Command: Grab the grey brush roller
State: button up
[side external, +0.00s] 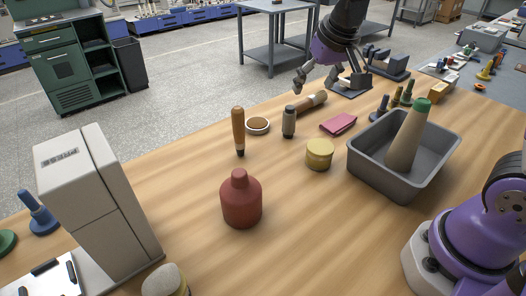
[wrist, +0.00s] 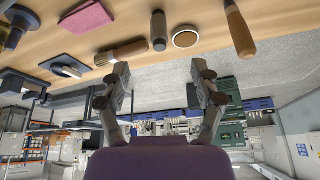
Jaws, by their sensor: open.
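The grey brush roller (side external: 289,122) is a small grey cylinder with dark ends, standing upright on the wooden table. In the wrist view it shows at the top middle (wrist: 158,30). My gripper (side external: 314,84) is open and empty, above the table's far edge, up and behind the roller in the side view. In the wrist view my spread fingers (wrist: 160,74) are apart from the roller, which lies beyond their tips.
A wooden-handled brush (side external: 312,102) lies close beside the roller. A round dish (side external: 257,126), a wooden-handled tool (side external: 239,132), a pink pad (side external: 338,123) and a yellow jar (side external: 319,154) surround it. A grey tray (side external: 433,178) holds a cone.

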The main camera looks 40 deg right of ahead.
jog(key=m, duration=0.1)
send_near(291, 109)
jog(key=f, duration=0.2)
jog(key=shift+g, duration=0.3)
jog(key=w+f, duration=0.1)
jog(key=f, duration=0.1)
jog(key=w+f, duration=0.1)
jog(key=f, duration=0.1)
jog(key=shift+w+d, duration=0.35)
jog(key=x, duration=0.5)
jog(key=shift+w+d+f, duration=0.2)
jog(key=shift+d+f, duration=0.05)
jog(key=shift+f, duration=0.05)
grip_shut()
